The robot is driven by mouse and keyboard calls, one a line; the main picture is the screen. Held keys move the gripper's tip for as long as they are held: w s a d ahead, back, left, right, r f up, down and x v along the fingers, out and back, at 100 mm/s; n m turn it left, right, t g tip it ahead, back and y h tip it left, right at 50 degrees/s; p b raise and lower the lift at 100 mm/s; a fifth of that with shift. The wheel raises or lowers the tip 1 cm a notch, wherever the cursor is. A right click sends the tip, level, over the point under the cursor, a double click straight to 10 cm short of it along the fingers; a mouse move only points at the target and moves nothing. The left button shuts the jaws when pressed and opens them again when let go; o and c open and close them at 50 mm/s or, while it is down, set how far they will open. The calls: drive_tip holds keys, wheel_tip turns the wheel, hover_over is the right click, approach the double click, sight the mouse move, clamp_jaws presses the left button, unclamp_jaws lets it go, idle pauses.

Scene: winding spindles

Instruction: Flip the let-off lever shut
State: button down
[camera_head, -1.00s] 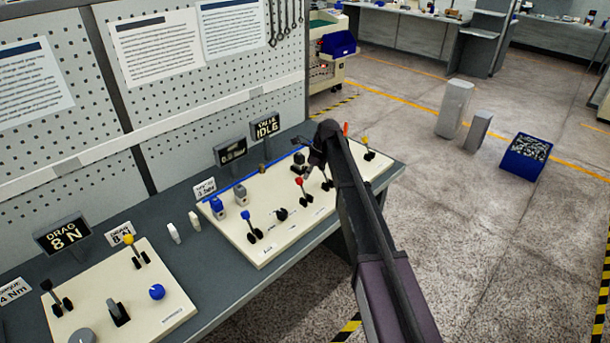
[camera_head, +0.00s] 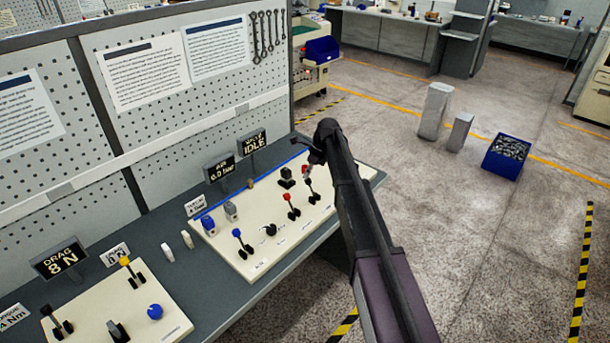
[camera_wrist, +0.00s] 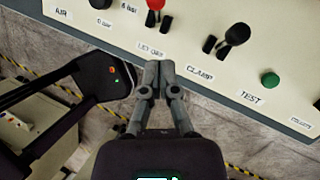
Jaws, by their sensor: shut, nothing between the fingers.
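The let-off lever has a red knob (camera_wrist: 155,4), cut off by the top edge of the wrist view above the LET OFF label (camera_wrist: 150,50). In the head view its red knob (camera_head: 287,197) stands on a short black stem, tilted a little. My gripper (camera_wrist: 158,66) has its two grey fingers together and empty. The fingertips show just below the LET OFF label, over the panel's front edge, apart from the knob. In the head view my dark arm passes right of the lever; the fingers are hard to make out there.
The cream panel (camera_head: 258,262) also carries a blue-knobbed lever (camera_head: 238,239). In the wrist view, a black-knobbed lever (camera_wrist: 236,34) by CLAMP and a green button (camera_wrist: 269,80) by TEST lie to the right. Small display signs (camera_head: 220,168) stand behind the panel.

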drive_tip(key=shift+p+v, duration=1.4)
drive_tip(key=shift+v, duration=0.45)
drive_tip(key=shift+w, duration=0.1)
drive_tip(key=s+d+f+n+h+b, duration=0.1)
drive_tip(key=s+d+n, duration=0.4)
drive_tip(key=s, duration=0.6)
drive_tip(key=s+d+f+n+h+b, duration=0.1)
drive_tip(key=s+d+f+n+b, duration=0.2)
drive_tip(key=s+d+n, duration=0.3)
drive_tip(key=s+d+f+n+t+h+b, duration=0.1)
drive_tip(key=s+d+n, duration=0.5)
drive_tip(key=s, duration=1.2)
drive_tip(key=shift+d+f+n+h+b, duration=0.2)
drive_tip(key=shift+f+n+h+b, duration=0.45)
drive_tip(key=shift+f+n, duration=1.25)
drive_tip(key=shift+r+n, duration=0.5)
drive_tip(key=shift+r, duration=0.05)
